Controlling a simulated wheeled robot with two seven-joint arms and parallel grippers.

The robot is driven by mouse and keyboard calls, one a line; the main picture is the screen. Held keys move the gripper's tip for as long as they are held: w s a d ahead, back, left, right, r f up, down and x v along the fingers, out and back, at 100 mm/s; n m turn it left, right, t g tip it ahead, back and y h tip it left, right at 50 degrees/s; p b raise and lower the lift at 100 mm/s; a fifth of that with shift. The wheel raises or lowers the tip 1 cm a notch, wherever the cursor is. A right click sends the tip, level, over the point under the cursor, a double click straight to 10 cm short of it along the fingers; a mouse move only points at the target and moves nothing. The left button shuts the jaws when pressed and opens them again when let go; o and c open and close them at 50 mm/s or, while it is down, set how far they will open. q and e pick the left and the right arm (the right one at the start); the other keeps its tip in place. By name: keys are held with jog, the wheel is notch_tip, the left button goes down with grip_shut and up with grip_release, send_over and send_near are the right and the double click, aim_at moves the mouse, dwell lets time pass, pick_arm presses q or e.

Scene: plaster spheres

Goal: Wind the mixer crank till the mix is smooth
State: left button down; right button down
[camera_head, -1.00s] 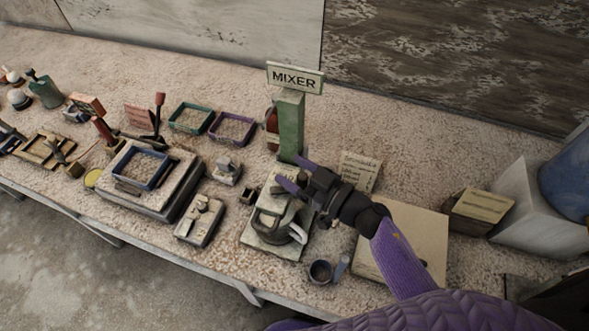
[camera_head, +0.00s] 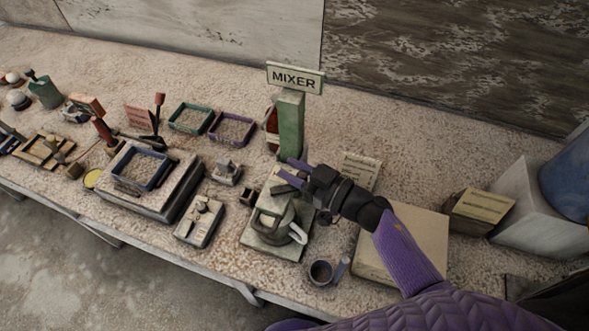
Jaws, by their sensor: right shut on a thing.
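The mixer stands right of the middle of the table, with a green post (camera_head: 290,128) bearing a MIXER sign (camera_head: 295,78) and a pale base (camera_head: 258,242) in front. A grey bowl with a white handle (camera_head: 297,233) sits on the base. My right gripper (camera_head: 289,171) is at the foot of the post, above and behind the bowl, shut on the mixer crank. The crank is mostly hidden by the fingers and wrist. The mix in the bowl is too small to judge. My left gripper is not in view.
A small dark cup (camera_head: 320,272) stands near the front edge. A flat pale board (camera_head: 402,250) lies under my right forearm. A box (camera_head: 481,209) and a white block (camera_head: 530,213) stand at right. A blue-rimmed tray (camera_head: 140,168) and other tools fill the left.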

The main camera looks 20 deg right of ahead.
jog(key=n+g+y, duration=0.1)
jog(key=w+n+g+y+b, duration=0.1)
jog(key=shift+a+f+g, duration=0.1)
jog(key=shift+g, duration=0.2)
jog(key=shift+w+a+f+n+g+y+b, duration=0.1)
jog(key=shift+n+g+y+b, duration=0.25)
jog(key=shift+n+g+y, duration=0.15)
jog(key=shift+w+a+n+g+y+b, duration=0.1)
jog(key=shift+n+g+y+b, duration=0.3)
jog(key=shift+g, duration=0.1)
jog(key=g+b, duration=0.1)
jog(key=n+g+y+b, duration=0.1)
jog(key=n+g, duration=0.1)
jog(key=shift+w+a+g+b, duration=0.25)
jog(key=shift+w+g+b, duration=0.05)
jog(key=shift+w+b, duration=0.1)
jog(key=shift+a+n+g+y+b, duration=0.15)
jog(key=shift+n+g+y+b, duration=0.25)
jog(key=shift+n+g+b, duration=0.25)
jog(key=shift+r+g, duration=0.2)
jog(key=shift+g, duration=0.05)
jog(key=c, duration=0.5)
grip_release()
jog(key=shift+c, duration=0.2)
jog(key=shift+o, duration=0.5)
